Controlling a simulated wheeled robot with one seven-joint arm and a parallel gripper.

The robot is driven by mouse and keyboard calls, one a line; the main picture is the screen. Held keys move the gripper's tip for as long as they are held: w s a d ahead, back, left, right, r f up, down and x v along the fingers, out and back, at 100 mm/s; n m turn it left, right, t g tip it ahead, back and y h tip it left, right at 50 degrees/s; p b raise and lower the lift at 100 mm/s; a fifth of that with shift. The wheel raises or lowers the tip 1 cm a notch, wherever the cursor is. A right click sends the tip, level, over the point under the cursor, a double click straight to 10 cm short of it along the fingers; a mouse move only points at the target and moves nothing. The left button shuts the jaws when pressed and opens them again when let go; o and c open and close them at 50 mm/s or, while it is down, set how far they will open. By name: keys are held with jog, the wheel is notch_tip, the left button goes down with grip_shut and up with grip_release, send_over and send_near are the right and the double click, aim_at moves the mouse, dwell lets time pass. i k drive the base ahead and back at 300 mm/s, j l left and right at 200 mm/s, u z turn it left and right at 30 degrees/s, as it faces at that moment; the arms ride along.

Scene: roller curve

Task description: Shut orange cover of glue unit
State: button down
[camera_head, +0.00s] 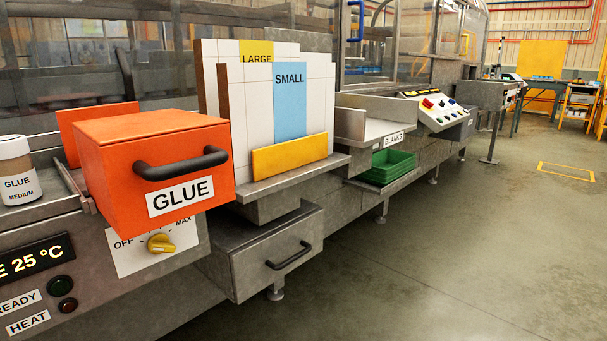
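The orange cover (110,168) of the glue unit is a box with a white GLUE label (180,196) and a black bar handle (182,163) on its front. It stands on the grey glue unit (190,255) at the left. An upright orange plate (88,118) shows behind it, and a grey rail (76,186) runs along its left side. The inside of the glue unit under the cover is hidden. My gripper is not in view.
A glue jar (18,172) stands left of the cover. A yellow knob (160,244) is below it. White boards (312,115) stand close on its right, above a grey drawer (262,262). A green tray (388,166) is farther right. The floor at right is clear.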

aim_at(147, 172)
jog(key=j+u, duration=0.1)
jog(key=u, duration=0.3)
jog(key=j+u, duration=0.1)
jog(key=u, duration=0.3)
jog(key=j+u, duration=0.1)
jog(key=u, duration=0.3)
